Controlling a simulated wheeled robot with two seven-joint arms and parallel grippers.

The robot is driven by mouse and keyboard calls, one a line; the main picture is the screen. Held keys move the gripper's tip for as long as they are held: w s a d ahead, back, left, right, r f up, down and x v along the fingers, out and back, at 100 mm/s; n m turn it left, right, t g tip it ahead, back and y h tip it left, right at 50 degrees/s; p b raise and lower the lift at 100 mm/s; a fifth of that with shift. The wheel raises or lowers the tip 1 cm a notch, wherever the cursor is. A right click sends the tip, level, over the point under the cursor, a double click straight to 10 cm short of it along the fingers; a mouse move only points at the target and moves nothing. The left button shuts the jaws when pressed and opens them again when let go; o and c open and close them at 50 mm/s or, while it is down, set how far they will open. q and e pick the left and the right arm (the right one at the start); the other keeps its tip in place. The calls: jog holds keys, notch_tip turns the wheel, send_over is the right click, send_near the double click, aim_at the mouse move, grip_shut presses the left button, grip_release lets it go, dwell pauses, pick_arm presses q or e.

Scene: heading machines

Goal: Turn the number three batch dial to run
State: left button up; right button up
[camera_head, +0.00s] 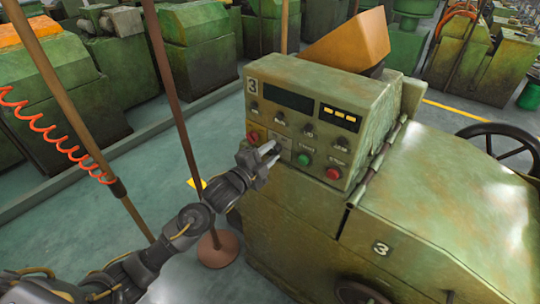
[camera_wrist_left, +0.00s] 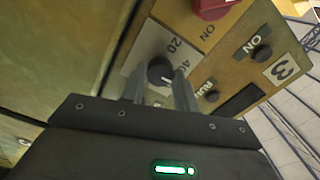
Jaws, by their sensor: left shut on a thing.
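The control box (camera_head: 310,118) of the green machine marked 3 faces me at centre in the head view. My left gripper (camera_head: 274,150) reaches its lower left part from the left. In the left wrist view, the black dial (camera_wrist_left: 159,71) sits on a pale plate with a light pointer mark. My left gripper (camera_wrist_left: 160,88) has its two fingers on either side of this dial and is shut on it. The fingers and wrist hide much of the dial in the head view. My right gripper is not in view.
A green button (camera_head: 304,159) and a red button (camera_head: 333,173) sit right of the gripper. Several small black knobs line the panel above. A red switch (camera_wrist_left: 212,8) is near the dial. A brown post (camera_head: 172,90) stands left of the machine, close to my arm.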

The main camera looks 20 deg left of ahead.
pick_arm(q)
jog(key=m+b, duration=0.1)
jog(key=m, duration=0.3)
jog(key=shift+f+m+b, duration=0.15)
jog(key=shift+m+b, duration=0.15)
jog(key=shift+m, duration=0.1)
jog(key=m+b, duration=0.2)
jog(key=m, duration=0.2)
jog(key=shift+m+b, duration=0.3)
jog(key=m+b, duration=0.2)
jog(key=shift+f+m, duration=0.1)
jog(key=shift+m, duration=0.2)
jog(key=m+b, duration=0.5)
jog(key=shift+b, duration=0.3)
jog(key=shift+m+b, duration=0.5)
jog(key=shift+b, duration=0.15)
jog(key=shift+m+b, duration=0.3)
jog(key=shift+b, duration=0.05)
jog(key=shift+r, duration=0.2)
jog(key=shift+m, duration=0.3)
